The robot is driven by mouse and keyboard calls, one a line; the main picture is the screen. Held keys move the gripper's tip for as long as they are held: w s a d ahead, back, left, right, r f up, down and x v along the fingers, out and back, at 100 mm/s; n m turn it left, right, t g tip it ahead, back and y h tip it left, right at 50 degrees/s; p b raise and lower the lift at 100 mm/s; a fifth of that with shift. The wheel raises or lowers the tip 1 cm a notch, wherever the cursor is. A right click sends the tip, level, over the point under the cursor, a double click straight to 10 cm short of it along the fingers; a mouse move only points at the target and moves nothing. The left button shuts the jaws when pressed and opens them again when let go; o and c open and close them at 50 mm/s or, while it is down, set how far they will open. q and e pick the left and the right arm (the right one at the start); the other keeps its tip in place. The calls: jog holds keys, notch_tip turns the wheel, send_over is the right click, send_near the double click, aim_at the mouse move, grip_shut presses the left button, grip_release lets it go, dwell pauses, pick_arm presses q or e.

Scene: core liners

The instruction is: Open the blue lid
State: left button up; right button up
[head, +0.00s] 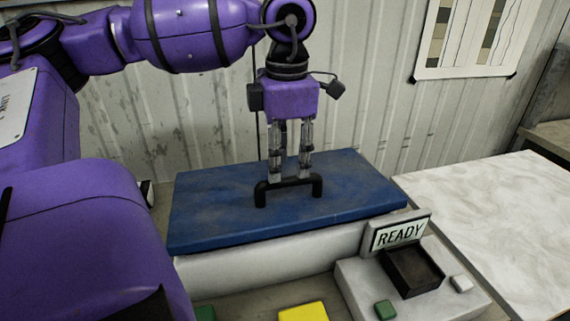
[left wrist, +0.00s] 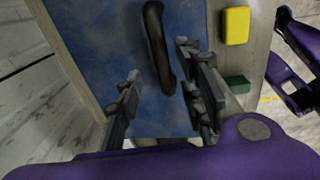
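The blue lid (head: 215,205) lies flat and closed on a white box (head: 270,262). A black bar handle (head: 290,183) stands on the lid toward its front edge. My left gripper (head: 290,176) points down at the handle, its fingertips at about the height of the bar in the head view. In the left wrist view the left gripper (left wrist: 158,62) is open, with the handle (left wrist: 158,45) showing in the gap between its fingers over the blue lid (left wrist: 195,50). I cannot tell whether a finger touches the handle. My right gripper is not clearly seen.
A console (head: 365,285) with a READY sign (head: 398,235), a dark tray (head: 412,271) and small buttons stands front right. A yellow block (head: 303,312) and a green block (head: 205,313) sit in front. A pale slab (head: 495,220) lies right; a corrugated wall (head: 365,110) is close behind.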

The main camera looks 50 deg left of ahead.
pick_arm(q)
jog(key=shift+w+a+f, duration=0.1)
jog(key=shift+f, duration=1.35)
grip_shut()
